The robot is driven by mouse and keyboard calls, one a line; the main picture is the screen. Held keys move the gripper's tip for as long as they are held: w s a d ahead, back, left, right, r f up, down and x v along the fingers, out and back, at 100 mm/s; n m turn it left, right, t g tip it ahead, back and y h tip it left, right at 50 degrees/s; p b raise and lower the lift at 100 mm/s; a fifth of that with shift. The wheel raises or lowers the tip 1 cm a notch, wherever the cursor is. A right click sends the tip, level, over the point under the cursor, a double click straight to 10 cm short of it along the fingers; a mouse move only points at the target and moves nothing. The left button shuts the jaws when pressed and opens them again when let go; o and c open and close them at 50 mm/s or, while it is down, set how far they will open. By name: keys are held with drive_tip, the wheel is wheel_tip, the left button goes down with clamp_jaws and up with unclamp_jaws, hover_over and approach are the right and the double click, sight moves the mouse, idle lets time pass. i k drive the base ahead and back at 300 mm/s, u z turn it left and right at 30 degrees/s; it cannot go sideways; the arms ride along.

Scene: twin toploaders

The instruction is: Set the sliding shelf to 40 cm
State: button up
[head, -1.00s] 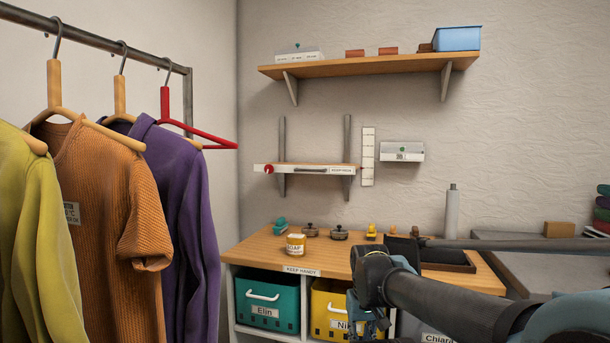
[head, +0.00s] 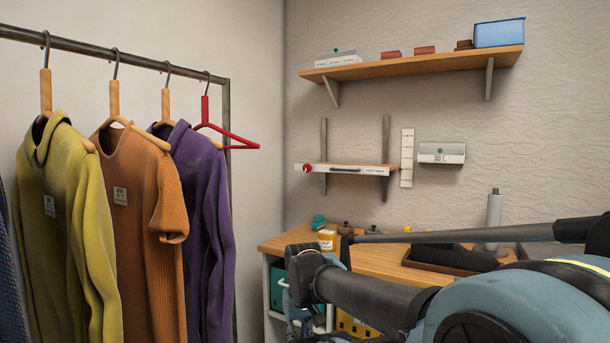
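The sliding shelf (head: 345,169) is a small wooden board with a white front edge, on two dark vertical wall rails. A red knob (head: 307,168) is at its left end. A dark handle is on its front and a small label at the right. A white marked scale strip (head: 407,158) stands just right of it. The shelf lies level with the strip's lower part; the scale's figures are too small to read. My arm crosses the lower right, well below and in front of the shelf. My gripper's fingers cannot be made out at the arm's low end.
A long upper shelf (head: 410,64) holds a blue bin (head: 499,32) and small boxes. A white box (head: 441,153) is on the wall right of the scale. A wooden counter (head: 385,262) stands below. A clothes rail (head: 90,49) fills the left. Space before the sliding shelf is clear.

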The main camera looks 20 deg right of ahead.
sight(383, 170)
drive_tip(key=u, duration=0.3)
drive_tip(key=k, duration=1.4)
drive_tip(key=z, duration=0.65)
drive_tip(key=i, duration=1)
drive_tip(key=u, duration=0.05)
